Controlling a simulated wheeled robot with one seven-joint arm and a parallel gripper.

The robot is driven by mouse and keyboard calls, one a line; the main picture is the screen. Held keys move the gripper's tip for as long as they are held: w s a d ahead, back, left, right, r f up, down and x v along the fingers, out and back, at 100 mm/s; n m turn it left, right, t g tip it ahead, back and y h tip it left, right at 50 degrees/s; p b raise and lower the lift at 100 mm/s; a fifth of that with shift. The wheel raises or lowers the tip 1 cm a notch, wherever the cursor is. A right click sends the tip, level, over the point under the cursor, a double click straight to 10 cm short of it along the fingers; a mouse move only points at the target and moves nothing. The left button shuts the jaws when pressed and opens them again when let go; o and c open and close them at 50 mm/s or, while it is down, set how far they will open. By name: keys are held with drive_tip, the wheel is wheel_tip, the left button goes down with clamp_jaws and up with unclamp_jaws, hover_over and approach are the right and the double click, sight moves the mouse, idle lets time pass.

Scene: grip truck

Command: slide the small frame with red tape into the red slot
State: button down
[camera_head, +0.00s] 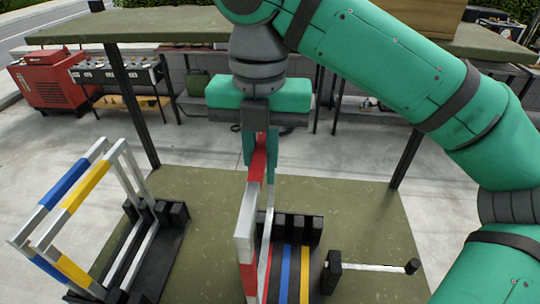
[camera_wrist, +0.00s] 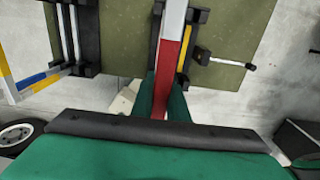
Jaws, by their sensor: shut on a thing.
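My gripper (camera_head: 260,150) is shut on the top bar of the small silver frame with red tape (camera_head: 245,225) and holds it upright, pointing down. In the wrist view the fingers (camera_wrist: 163,95) close on the red-taped bar (camera_wrist: 173,50). The black slot rack with red, blue and yellow stripes (camera_head: 294,230) is below and just right of the frame. Its red stripe (camera_head: 268,262) is the leftmost and is partly hidden by the frame. The frame's lower part overlaps the rack's left side in the picture; I cannot tell whether it is in the slot.
A second black rack (camera_head: 165,240) at left holds a blue-taped frame (camera_head: 62,185) and a yellow-taped frame (camera_head: 85,188). A silver bar with black ends (camera_head: 372,267) lies right of the striped rack. The green surface (camera_head: 380,220) is clear farther right. A shelf (camera_head: 140,25) is behind.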

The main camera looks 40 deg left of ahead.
wheel_tip(320, 180, down, 12)
drive_tip(key=shift+f, duration=0.15)
idle(1.7)
drive_tip(key=shift+f, duration=0.2)
idle(0.5)
drive_tip(key=c, duration=1.6)
unclamp_jaws()
drive_tip(key=shift+c, duration=0.2)
drive_tip(key=shift+r, duration=0.1)
wheel_tip(320, 180, up, 11)
drive_tip(key=shift+f, duration=0.2)
